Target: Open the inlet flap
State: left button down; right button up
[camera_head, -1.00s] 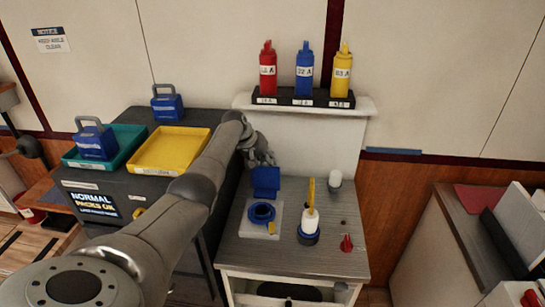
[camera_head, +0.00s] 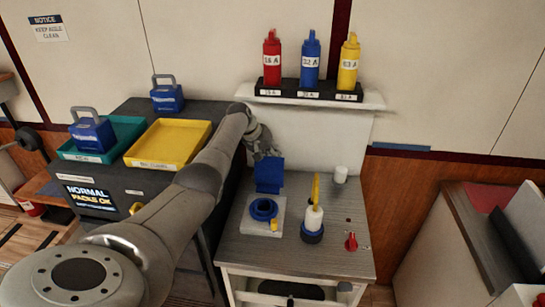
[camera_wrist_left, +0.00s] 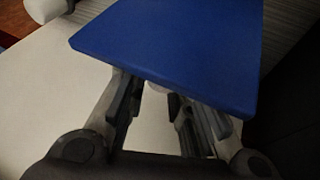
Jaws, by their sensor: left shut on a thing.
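The blue flap (camera_head: 268,176) stands raised behind the round blue inlet ring (camera_head: 263,209), which sits on a pale base plate (camera_head: 243,222) on the grey-topped cabinet. My left gripper (camera_head: 264,153) reaches in from behind the flap, at its upper edge. In the left wrist view the flap (camera_wrist_left: 175,45) is a broad blue plate across the top, and the left gripper's fingers (camera_wrist_left: 158,112) are at its lower edge, shut on it. The exact contact is hidden under the plate. My right gripper is not in view.
A white-and-yellow bottle in a blue holder (camera_head: 312,236), a red item (camera_head: 351,242) and a white cup (camera_head: 340,174) stand right of the inlet. A yellow tray (camera_head: 133,157) lies left, beside my arm.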

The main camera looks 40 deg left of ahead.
pick_arm(q)
jog(key=shift+s+a+f, duration=0.15)
jog(key=shift+s+f, duration=0.15)
jog(key=shift+f, duration=0.25)
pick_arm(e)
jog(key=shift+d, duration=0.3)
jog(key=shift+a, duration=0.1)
pick_arm(q)
jog(key=c, duration=1.5)
grip_release()
jog(key=shift+o, duration=0.9)
jog(key=shift+a+f, duration=0.1)
jog(key=shift+w+a, duration=0.1)
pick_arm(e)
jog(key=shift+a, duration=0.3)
pick_arm(q)
jog(key=shift+w+r, duration=0.1)
jog(key=shift+r, duration=0.1)
